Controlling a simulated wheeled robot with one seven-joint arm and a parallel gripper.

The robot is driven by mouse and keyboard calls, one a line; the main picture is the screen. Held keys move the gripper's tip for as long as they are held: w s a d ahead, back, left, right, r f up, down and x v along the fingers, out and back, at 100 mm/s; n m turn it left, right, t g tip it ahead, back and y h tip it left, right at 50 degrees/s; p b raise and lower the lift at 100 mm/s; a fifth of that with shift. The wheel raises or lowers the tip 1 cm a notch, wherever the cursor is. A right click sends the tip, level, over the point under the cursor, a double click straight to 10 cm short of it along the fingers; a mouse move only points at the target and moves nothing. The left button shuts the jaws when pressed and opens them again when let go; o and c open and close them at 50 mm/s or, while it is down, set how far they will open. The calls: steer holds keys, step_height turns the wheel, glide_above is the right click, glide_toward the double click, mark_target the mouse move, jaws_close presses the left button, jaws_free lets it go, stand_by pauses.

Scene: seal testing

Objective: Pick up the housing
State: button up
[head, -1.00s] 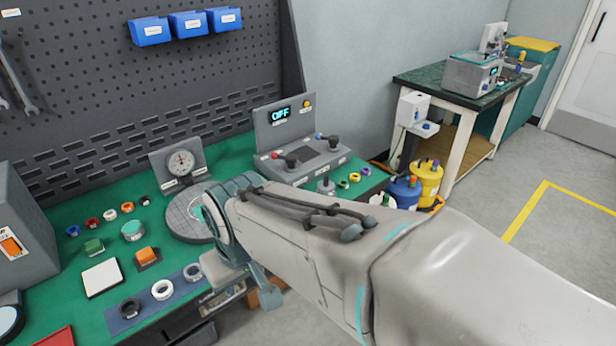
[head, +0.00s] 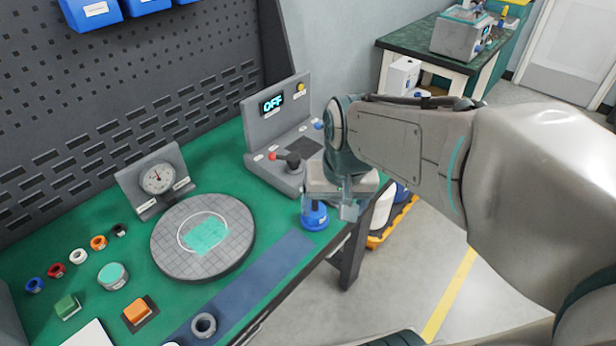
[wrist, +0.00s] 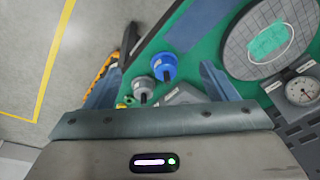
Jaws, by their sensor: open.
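Nothing is labelled as the housing. A blue round body (head: 314,216) with a dark stem stands on the green bench near its right front corner; it may be the housing. My gripper (head: 331,209) hangs over that corner, pointing down, open and empty. In the wrist view the blue body (wrist: 163,67) shows between the spread fingers of my gripper (wrist: 160,72). A grey round body (wrist: 143,88) with a dark stem stands beside it. I cannot tell whether either finger touches them. In the head view my gripper and arm hide the grey one.
A control box (head: 280,130) reading OFF stands behind my gripper. Left are a round plate (head: 172,245), a dial gauge (head: 155,180) and several coloured rings (head: 98,242). A grey ring (head: 203,325) lies on the blue strip (head: 285,258), whose right part is bare.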

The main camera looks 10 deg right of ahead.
steer(key=w+f+m+g, duration=0.15)
steer(key=w+m, duration=0.25)
steer(key=w, duration=0.5)
steer(key=m, duration=0.2)
glide_above(315, 210)
steer(key=shift+g, duration=0.25)
steer(key=f, duration=0.4)
steer(key=shift+w+a+f, duration=0.1)
steer(key=shift+w+f, duration=0.2)
steer(key=shift+w, duration=0.05)
steer(key=shift+w+f, duration=0.2)
steer(key=shift+w, duration=0.05)
steer(key=shift+m, duration=0.3)
step_height(315, 210, down, 8)
steer(key=shift+f, duration=0.25)
steer(key=shift+s+d+f, duration=0.1)
steer(key=shift+d+f, duration=0.05)
steer(key=shift+f, duration=1.2)
steer(key=shift+s+d+f, duration=0.1)
steer(key=shift+f, duration=1.25)
steer(key=shift+w, duration=0.1)
steer(key=c, duration=1.5)
steer(key=shift+r, duration=0.1)
steer(key=shift+c, duration=0.2)
